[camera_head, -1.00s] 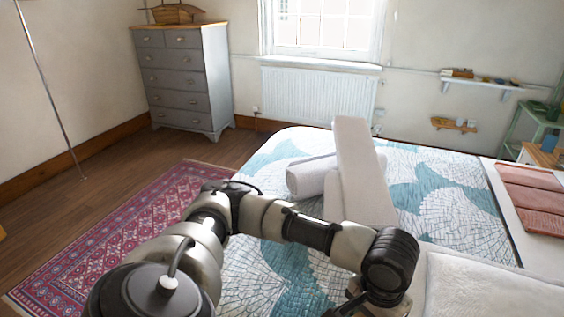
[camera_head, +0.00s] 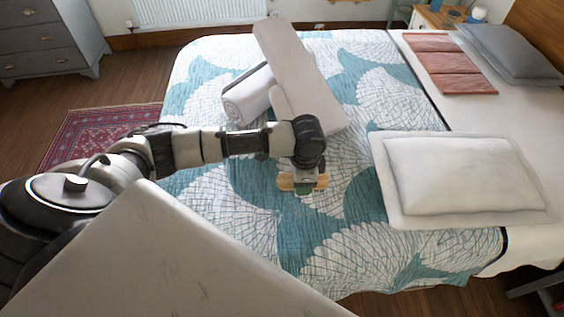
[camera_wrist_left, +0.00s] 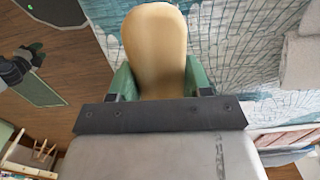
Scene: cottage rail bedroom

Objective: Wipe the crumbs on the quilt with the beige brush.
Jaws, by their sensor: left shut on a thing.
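The beige brush (camera_wrist_left: 155,42) is held between the green finger pads of my left gripper (camera_wrist_left: 158,80). In the head view, my left gripper (camera_head: 304,184) is over the middle of the quilt, with tan ends of the brush (camera_head: 287,182) showing on both sides. I cannot tell whether the brush touches the cloth. The quilt (camera_head: 225,225) is white and teal with a fan pattern and covers the bed. No crumbs can be made out; the arm and gripper hide part of the quilt.
A rolled white towel (camera_head: 246,97) and a long pale block (camera_head: 290,60) lie beyond the gripper. A white pillow (camera_head: 455,175) lies to the right, with folded reddish cloths (camera_head: 452,62) farther back. The quilt's near part is mostly clear.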

